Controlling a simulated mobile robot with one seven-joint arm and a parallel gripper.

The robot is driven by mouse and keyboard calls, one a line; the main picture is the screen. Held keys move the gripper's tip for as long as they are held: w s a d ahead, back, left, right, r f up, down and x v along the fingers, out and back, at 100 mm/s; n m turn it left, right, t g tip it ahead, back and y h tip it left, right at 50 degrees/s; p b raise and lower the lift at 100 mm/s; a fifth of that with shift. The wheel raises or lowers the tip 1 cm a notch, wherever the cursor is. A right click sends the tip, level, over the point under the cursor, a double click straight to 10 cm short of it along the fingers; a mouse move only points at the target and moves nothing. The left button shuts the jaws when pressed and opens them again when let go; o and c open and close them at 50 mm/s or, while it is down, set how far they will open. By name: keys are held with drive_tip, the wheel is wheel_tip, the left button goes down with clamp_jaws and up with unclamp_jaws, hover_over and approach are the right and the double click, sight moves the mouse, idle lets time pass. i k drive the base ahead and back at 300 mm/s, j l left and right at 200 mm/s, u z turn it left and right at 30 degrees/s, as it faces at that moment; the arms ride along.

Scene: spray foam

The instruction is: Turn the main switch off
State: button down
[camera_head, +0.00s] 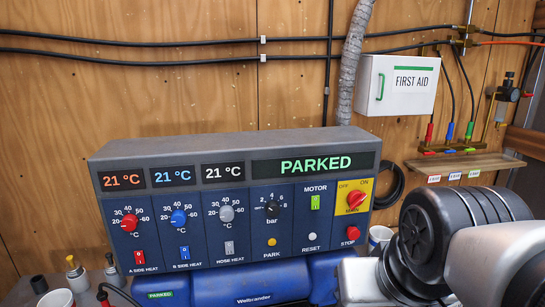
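The main switch (356,201) is a red rotary knob on a yellow plate at the upper right of the control panel (232,214). OFF is printed at the plate's upper left, ON at its upper right and MAIN below the knob. The knob sits tilted; I cannot tell surely which mark it points to. The display reads PARKED, and three smaller displays read 21 °C. Dark and silver links of my arm fill the lower right, nearer the camera than the panel. My gripper's fingers do not show.
Below the switch is a red STOP button (351,233). The green MOTOR switch (315,202) is to its left. A white cup (380,236) stands right of the panel. A FIRST AID box (397,84) and hoses hang on the wooden wall. Small bottles (76,272) stand at lower left.

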sight(355, 199)
drive_tip(key=k+u, duration=0.2)
drive_tip(key=u, duration=0.15)
drive_tip(key=k+u, duration=0.15)
drive_tip(key=u, duration=0.2)
drive_tip(key=k+j+u, duration=0.1)
drive_tip(key=u, duration=0.25)
drive_tip(key=l+z, duration=0.2)
drive_tip(key=k+j, duration=0.05)
drive_tip(key=j, duration=0.05)
